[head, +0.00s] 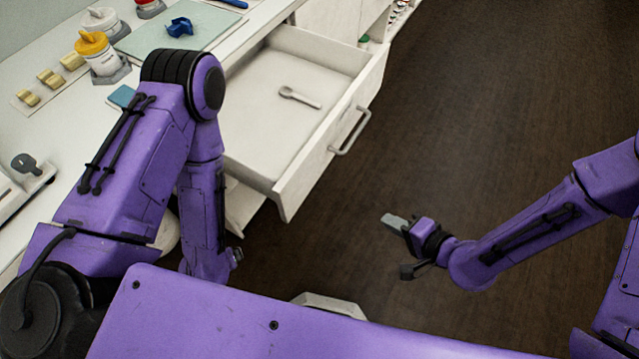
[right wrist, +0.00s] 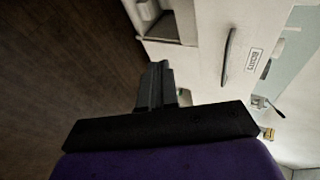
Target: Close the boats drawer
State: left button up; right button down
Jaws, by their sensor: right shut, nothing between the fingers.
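The white drawer (head: 262,160) stands pulled open from the counter in the head view, with a light spoon-like item (head: 299,97) lying inside. Its front panel (head: 335,130) has a grey bar handle (head: 350,132). In the right wrist view a pale front panel (right wrist: 203,62) shows a dark handle (right wrist: 228,56) and a small label (right wrist: 252,59), too small to read surely. My right gripper (head: 392,221) is shut and empty, over the floor to the right of the drawer front and apart from it. Its fingers also show in the right wrist view (right wrist: 156,82). My left arm bends down beside the drawer; its gripper is hidden.
The counter holds a green board (head: 178,40) with a blue item (head: 180,27), a yellow-lidded jar (head: 98,53) and several small yellow blocks. Open shelves (head: 374,20) stand beyond the drawer. The dark floor (head: 480,110) to the right is clear.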

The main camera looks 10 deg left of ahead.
jog(key=w+a+r+n+g+y+b, duration=0.1)
jog(key=a+r+n+g+y, duration=0.15)
jog(key=a+r+y, duration=0.3)
jog(key=p, duration=0.2)
send_near(308, 178)
jog(key=shift+n+t+h, duration=0.25)
jog(key=shift+h, duration=0.1)
jog(key=x, duration=0.5)
jog(key=shift+s+a+r, duration=0.15)
jog(key=shift+a+r, duration=0.1)
jog(key=shift+a, duration=0.05)
pick_arm(q)
jog(key=shift+a+f, duration=0.1)
jog(key=shift+f, duration=0.05)
pick_arm(e)
jog(key=shift+w+a+f, duration=0.1)
jog(key=shift+w+a, duration=0.1)
jog(key=shift+a, duration=0.3)
jog(key=shift+a, duration=0.1)
